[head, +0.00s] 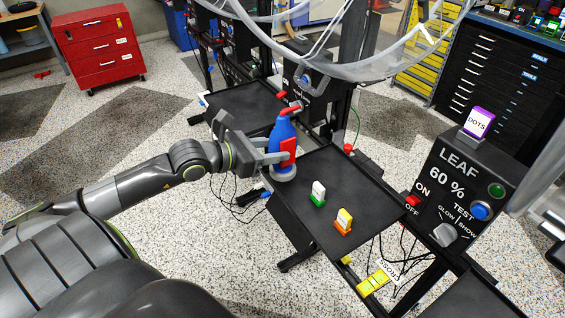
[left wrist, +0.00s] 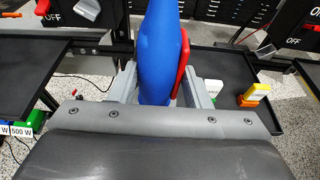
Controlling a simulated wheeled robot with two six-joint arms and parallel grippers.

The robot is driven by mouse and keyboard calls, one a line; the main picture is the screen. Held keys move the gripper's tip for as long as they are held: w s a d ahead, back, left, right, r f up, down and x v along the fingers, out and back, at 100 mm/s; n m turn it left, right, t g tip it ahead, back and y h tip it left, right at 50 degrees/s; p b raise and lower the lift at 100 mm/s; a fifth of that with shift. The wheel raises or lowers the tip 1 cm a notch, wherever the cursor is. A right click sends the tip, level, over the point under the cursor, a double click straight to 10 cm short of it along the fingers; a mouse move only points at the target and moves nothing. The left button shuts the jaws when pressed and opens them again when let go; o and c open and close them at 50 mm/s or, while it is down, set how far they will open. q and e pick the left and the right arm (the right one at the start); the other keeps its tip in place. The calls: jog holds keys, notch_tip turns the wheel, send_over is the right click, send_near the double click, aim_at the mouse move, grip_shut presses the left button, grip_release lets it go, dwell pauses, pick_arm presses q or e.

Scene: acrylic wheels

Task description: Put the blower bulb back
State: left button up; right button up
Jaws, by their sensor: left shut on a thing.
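The blower bulb (head: 283,140) is a blue bottle shape with a red nozzle on top and a red part on its side. In the left wrist view the blue body (left wrist: 158,50) and red side part (left wrist: 182,62) sit between the fingers (left wrist: 160,88). I cannot tell whether the bulb touches the base. My right gripper is not in view.
A white-and-green block (head: 318,194) and a white, yellow and orange block (head: 343,220) stand on the tray. A black control box (head: 465,190) marked LEAF stands to the right. Clear curved acrylic (head: 350,68) hangs above. Another black tray (head: 243,105) lies behind.

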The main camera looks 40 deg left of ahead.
pick_arm(q)
jog(key=w, duration=0.1)
jog(key=w+d, duration=0.1)
jog(key=shift+w, duration=0.3)
notch_tip(320, 180, down, 3)
jog(key=shift+d+r+b, duration=0.1)
jog(key=shift+r+b, duration=0.05)
jog(key=shift+b, duration=0.3)
jog(key=shift+f, duration=0.4)
jog(key=o, duration=0.6)
jog(key=shift+f, duration=0.1)
jog(key=shift+o, duration=0.2)
